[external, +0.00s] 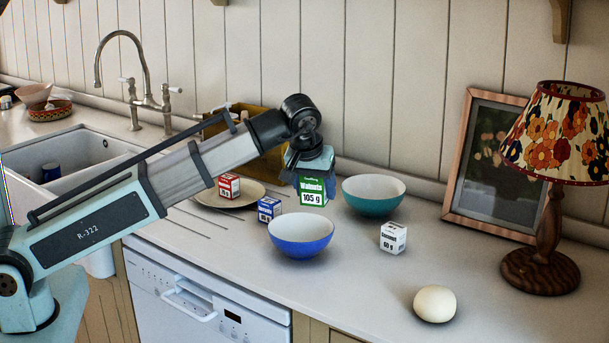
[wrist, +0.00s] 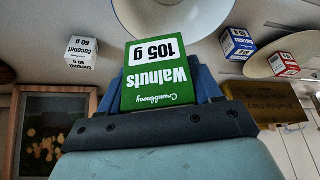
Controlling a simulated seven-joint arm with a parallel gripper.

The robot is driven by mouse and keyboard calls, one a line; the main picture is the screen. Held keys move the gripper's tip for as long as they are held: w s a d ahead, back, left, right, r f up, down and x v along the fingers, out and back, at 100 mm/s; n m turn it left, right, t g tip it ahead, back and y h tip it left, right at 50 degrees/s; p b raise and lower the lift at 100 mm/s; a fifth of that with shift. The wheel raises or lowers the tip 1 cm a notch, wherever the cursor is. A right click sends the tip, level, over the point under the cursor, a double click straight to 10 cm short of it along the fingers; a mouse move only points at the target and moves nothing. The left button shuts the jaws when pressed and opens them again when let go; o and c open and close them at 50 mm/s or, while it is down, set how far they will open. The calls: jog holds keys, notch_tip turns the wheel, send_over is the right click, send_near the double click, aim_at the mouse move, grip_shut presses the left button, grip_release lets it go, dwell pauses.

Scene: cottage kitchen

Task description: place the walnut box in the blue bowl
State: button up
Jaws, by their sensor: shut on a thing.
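The green walnut box (external: 313,190), labelled "Walnuts 105 g", is held in my gripper (external: 312,172). In the external view it hangs behind the blue bowl and to the left of the teal bowl. In the wrist view the box (wrist: 158,76) sits upside down between the fingers of my gripper (wrist: 160,100), which is shut on it. The blue bowl (external: 300,236) stands on the counter in front of the box and looks empty.
A teal bowl (external: 374,194) stands to the right. A white coconut box (external: 393,237), a blue box (external: 269,209), a red box (external: 229,185) on a plate (external: 205,200) and a pale round object (external: 435,304) are around. A lamp (external: 545,235) and picture frame (external: 465,222) stand right.

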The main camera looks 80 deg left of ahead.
aim_at(301, 190)
jog(key=shift+s+a+f, duration=0.1)
jog(key=shift+s, duration=1)
jog(key=shift+s+f+n+g, duration=0.3)
jog(key=shift+s+f, duration=0.05)
jog(key=shift+s, duration=0.05)
jog(key=shift+f, duration=4.8)
jog(key=shift+f, duration=0.6)
jog(key=o, duration=0.8)
jog(key=shift+o, duration=0.2)
jog(key=shift+r, duration=0.2)
jog(key=v, duration=1.2)
jog(key=shift+r, duration=0.4)
